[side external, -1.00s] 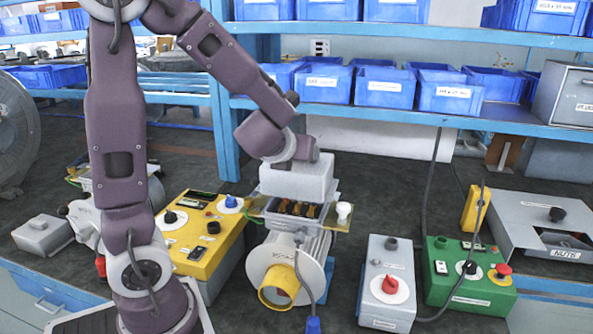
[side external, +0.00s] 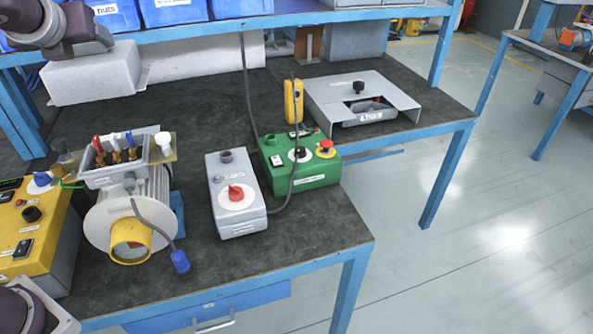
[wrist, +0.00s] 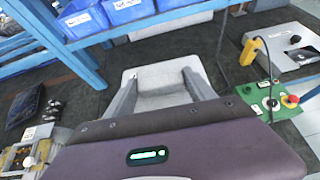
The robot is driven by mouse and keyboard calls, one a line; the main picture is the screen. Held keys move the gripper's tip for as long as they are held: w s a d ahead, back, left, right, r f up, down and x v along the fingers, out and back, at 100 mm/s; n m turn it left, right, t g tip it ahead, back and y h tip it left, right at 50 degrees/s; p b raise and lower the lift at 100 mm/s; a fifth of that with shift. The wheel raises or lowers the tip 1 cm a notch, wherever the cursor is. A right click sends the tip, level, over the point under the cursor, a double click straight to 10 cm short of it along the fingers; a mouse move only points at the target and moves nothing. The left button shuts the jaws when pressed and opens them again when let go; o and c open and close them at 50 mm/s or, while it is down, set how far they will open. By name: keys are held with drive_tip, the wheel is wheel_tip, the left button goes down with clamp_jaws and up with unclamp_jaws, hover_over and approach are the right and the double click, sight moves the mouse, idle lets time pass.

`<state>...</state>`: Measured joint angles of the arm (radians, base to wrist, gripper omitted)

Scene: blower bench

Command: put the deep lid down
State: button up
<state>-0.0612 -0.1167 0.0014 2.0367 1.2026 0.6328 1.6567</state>
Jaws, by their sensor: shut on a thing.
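The deep lid (side external: 92,78) is a pale grey box shape at the upper left of the side external view. It is behind the blower (side external: 128,212), clear of the open terminal box (side external: 116,172). In the wrist view the lid (wrist: 168,68) lies between the two fingers of my gripper (wrist: 160,78), which is shut on it. In the side external view the fingertips are not seen. I cannot tell whether the lid touches the bench. The terminal box shows red, white and blue terminals inside.
A yellow control box (side external: 38,235) is left of the blower. A grey box with a red knob (side external: 235,195) and a green control box (side external: 300,170) are to its right. Blue shelving (side external: 330,16) runs above the back. The dark bench (side external: 290,245) is bare at front right.

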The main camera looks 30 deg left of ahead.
drive_tip(key=w+d+r+m+t+h, duration=0.15)
drive_tip(key=w+d+m+h, duration=0.25)
drive_tip(key=w+d, duration=1.15)
drive_tip(key=w+d+f+m+t+h, duration=0.1)
drive_tip(key=w+d+m+h, duration=0.1)
drive_tip(key=d, duration=0.9)
drive_tip(key=w+d+f+m+t+h, duration=0.1)
drive_tip(key=w+d+m+h, duration=0.1)
drive_tip(key=d, duration=1)
drive_tip(key=f, duration=3.8)
drive_tip(key=shift+w+a+f, duration=0.1)
drive_tip(key=shift+w+f, duration=0.1)
drive_tip(key=shift+f, duration=0.05)
drive_tip(key=shift+f+g, duration=0.15)
drive_tip(key=shift+g, duration=0.1)
drive_tip(key=o, duration=1.6)
